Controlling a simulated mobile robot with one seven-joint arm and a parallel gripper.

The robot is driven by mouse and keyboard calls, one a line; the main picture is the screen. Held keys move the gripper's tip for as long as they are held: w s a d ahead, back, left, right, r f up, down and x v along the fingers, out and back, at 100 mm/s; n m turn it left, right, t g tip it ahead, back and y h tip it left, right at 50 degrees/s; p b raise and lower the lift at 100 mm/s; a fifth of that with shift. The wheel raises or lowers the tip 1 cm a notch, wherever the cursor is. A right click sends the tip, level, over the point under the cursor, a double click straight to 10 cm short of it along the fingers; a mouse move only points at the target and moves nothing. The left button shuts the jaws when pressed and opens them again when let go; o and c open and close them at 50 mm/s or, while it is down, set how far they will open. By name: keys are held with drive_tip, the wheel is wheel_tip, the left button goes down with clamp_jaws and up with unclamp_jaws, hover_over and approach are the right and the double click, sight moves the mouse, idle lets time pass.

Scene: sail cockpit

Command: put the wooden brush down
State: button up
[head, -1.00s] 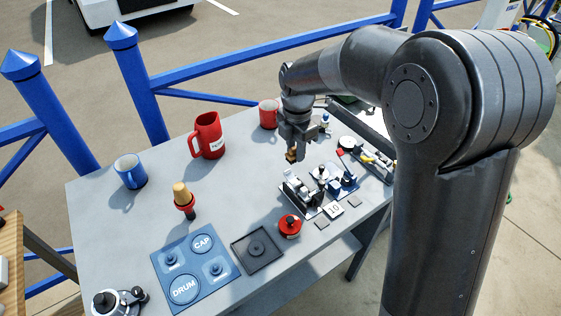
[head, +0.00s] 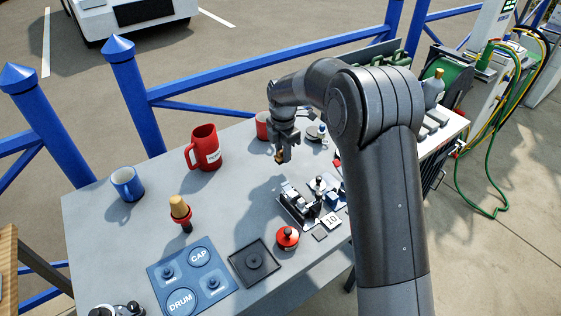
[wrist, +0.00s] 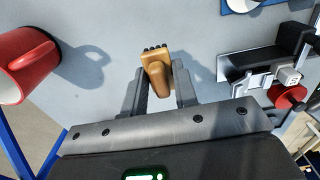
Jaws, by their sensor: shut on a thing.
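My gripper (head: 281,154) hangs over the far middle part of the grey table (head: 130,240). It is shut on the wooden brush (wrist: 157,76), which shows tan with dark bristles at its far end in the wrist view. In the head view the brush (head: 279,157) is a small tan piece below the fingers. It appears held above the tabletop; the exact gap is hard to tell.
A red jug (head: 206,150) and a red mug (head: 263,126) stand near the gripper. A black device (head: 301,203), a red round piece (head: 287,237), a dark square tray (head: 240,263) and a blue board (head: 166,280) lie nearer. Bare tabletop lies between the jug and the device.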

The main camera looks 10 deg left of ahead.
sight(280, 161)
drive_tip(key=shift+a+f, duration=0.35)
drive_tip(key=shift+a, duration=0.05)
drive_tip(key=shift+f, duration=1.85)
drive_tip(key=shift+f, duration=0.1)
drive_tip(key=o, duration=1)
